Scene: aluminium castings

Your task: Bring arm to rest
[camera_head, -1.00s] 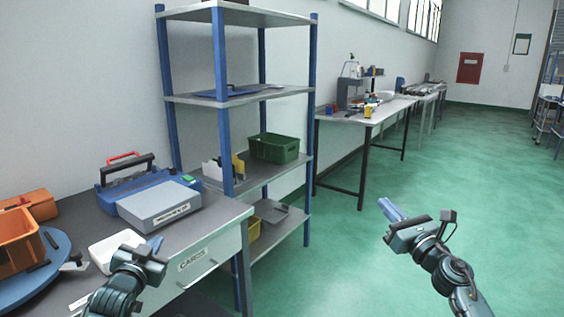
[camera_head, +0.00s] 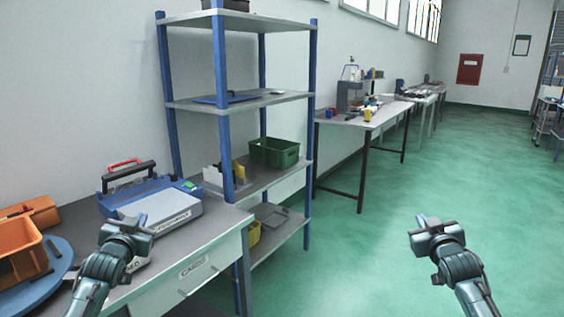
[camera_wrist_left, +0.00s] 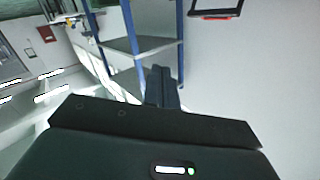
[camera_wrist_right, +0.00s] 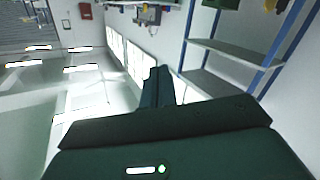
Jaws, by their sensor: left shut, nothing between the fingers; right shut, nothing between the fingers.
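My left gripper (camera_head: 132,222) is at the lower left in the head view, in front of the grey case on the workbench. It is shut and empty; its closed fingers (camera_wrist_left: 162,88) show in the left wrist view. My right gripper (camera_head: 424,220) is at the lower right in the head view, over open green floor. It is shut and empty, and its closed fingers (camera_wrist_right: 157,88) show in the right wrist view. Both grippers are raised, apart from each other and at similar height.
A workbench (camera_head: 222,243) with a drawer stands at the left. On it are a grey case (camera_head: 163,208), a blue toolbox (camera_head: 130,193) and orange bins (camera_head: 15,250). A blue-post shelf (camera_head: 278,179) holds a green crate (camera_head: 274,151). Green floor (camera_head: 350,260) is clear at the right.

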